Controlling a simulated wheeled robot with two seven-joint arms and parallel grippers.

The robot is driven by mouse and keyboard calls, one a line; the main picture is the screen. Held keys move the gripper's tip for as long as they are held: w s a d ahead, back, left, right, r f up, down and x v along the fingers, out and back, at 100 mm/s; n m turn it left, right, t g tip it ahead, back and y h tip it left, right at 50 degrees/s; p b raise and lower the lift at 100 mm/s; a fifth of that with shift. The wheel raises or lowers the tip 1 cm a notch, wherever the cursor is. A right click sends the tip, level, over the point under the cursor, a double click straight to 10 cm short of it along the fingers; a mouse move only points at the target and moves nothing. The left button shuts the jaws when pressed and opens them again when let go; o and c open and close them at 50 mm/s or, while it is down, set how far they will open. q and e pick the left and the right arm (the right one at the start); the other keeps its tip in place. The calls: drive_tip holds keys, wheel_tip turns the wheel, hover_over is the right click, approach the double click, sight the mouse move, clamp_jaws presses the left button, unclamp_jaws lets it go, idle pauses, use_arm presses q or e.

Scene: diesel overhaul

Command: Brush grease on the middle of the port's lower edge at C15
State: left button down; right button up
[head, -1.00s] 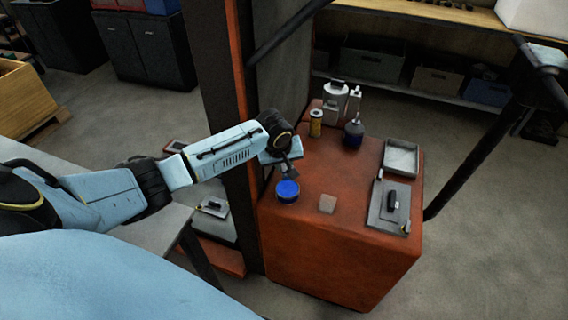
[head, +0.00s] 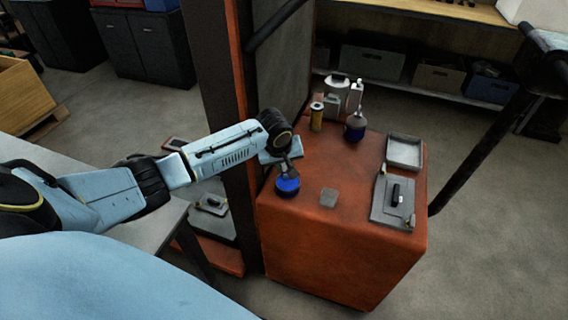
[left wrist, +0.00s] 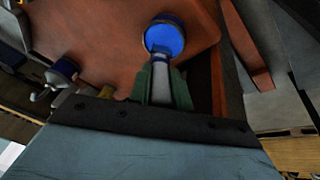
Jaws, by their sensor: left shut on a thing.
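My left gripper (head: 285,158) is over the front left of the orange-red cabinet top (head: 325,180). It is shut on a slim grey tool, apparently the brush (left wrist: 162,84), which points down at a blue tin (head: 288,187). The brush's lower end is at the tin's mouth; I cannot tell how deep it reaches. In the left wrist view the blue tin (left wrist: 165,38) lies straight beyond the fingertips. I cannot make out the port or a C15 mark. My right gripper is out of view.
A grey tray (head: 404,152) and a grey plate (head: 393,201) lie on the right. A dark upright post (head: 215,60) stands close behind my arm.

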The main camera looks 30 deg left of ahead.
use_arm(q)
drive_tip(key=shift+f, duration=0.55)
idle(0.4)
drive_tip(key=shift+f+p, duration=0.1)
drive_tip(key=shift+p, duration=0.2)
idle(2.1)
wheel_tip(320, 180, up, 7)
drive_tip(key=p, duration=0.8)
drive_tip(key=shift+p, duration=0.35)
idle(0.4)
